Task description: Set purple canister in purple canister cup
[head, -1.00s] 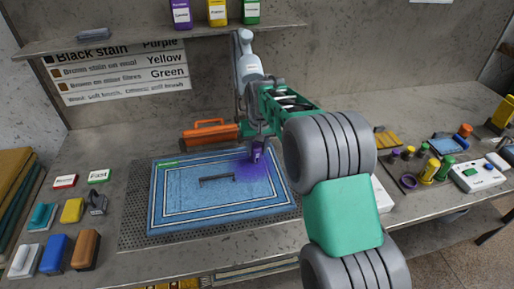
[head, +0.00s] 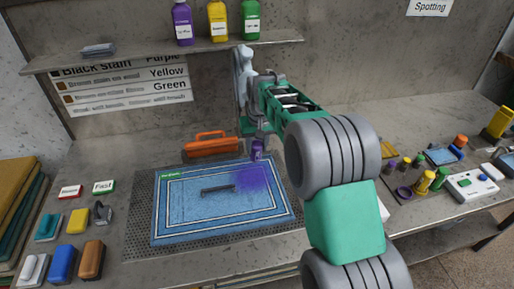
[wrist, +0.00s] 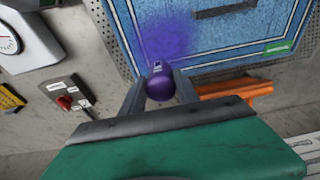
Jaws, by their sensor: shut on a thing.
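My gripper (wrist: 160,86) is shut on a purple canister (wrist: 160,84), with a finger on each side. In the head view the canister (head: 257,149) hangs near the rug's far right corner. The purple canister cup appears to be the dark purple ring (head: 403,193) on the bench at the right, well away from my gripper. The blue rug (head: 185,205) has a purple patch (head: 248,178) just below the canister in the head view. My arm hides part of the bench between the rug and the ring.
Yellow and green canisters (head: 425,182) stand beside the ring, with a white control box (head: 472,185) to their right. An orange-handled tool (head: 212,146) lies behind the rug. Brushes (head: 62,256) sit at the left. Bottles stand on the shelf (head: 150,54) above.

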